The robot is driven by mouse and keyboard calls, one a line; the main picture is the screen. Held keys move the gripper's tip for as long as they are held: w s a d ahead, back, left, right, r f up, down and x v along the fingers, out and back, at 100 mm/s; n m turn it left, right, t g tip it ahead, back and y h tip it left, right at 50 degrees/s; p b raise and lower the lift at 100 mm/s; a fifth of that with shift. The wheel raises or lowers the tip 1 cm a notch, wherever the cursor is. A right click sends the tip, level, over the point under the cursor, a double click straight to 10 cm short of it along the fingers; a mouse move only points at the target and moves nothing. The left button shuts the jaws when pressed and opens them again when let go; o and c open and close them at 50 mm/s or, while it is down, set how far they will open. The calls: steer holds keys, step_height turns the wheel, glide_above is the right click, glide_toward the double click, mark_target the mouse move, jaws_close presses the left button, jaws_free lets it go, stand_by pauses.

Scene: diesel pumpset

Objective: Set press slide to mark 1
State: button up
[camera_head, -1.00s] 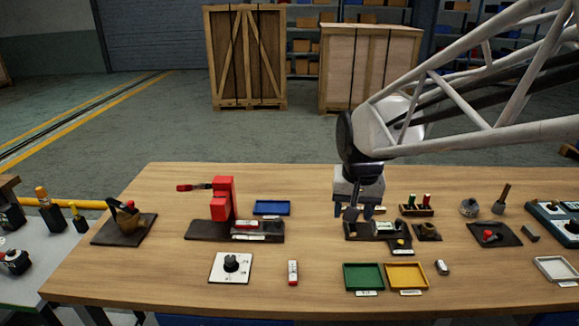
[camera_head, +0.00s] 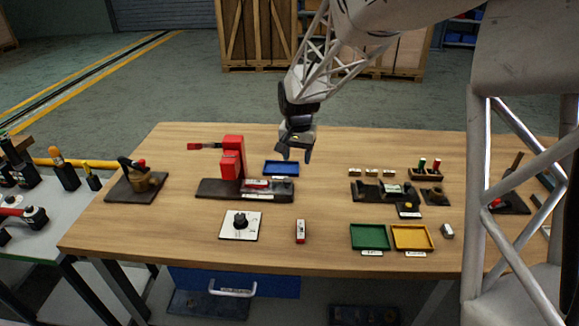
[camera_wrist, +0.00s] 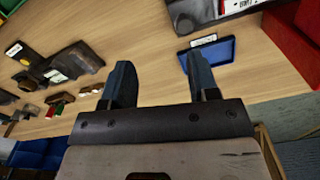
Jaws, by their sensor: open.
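The red press (camera_head: 232,158) stands on a dark base (camera_head: 216,190) at the left-centre of the table, with a red lever to its left. A small red-and-white block (camera_head: 256,184), perhaps the press slide, lies on the base beside the column; its marks are too small to read. My gripper (camera_head: 294,154) is open and empty, above the table's back part, right of the press and near the blue tray. In the wrist view, the open fingers (camera_wrist: 160,78) point over bare table, and the press's red body (camera_wrist: 290,35) shows at upper right.
The blue tray (camera_head: 282,168) lies behind the press base. A white dial plate (camera_head: 240,225) and a red-and-white block (camera_head: 300,232) are in front. Green (camera_head: 370,237) and yellow (camera_head: 412,238) trays and a dark fixture (camera_head: 370,191) are to the right. The table between is clear.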

mark_target(287, 179)
steer(key=w+a+f, duration=0.3)
steer(key=shift+a+f, duration=0.1)
steer(key=shift+a, duration=0.05)
steer(key=shift+f, duration=0.1)
steer(key=shift+f, duration=3.8)
jaws_close()
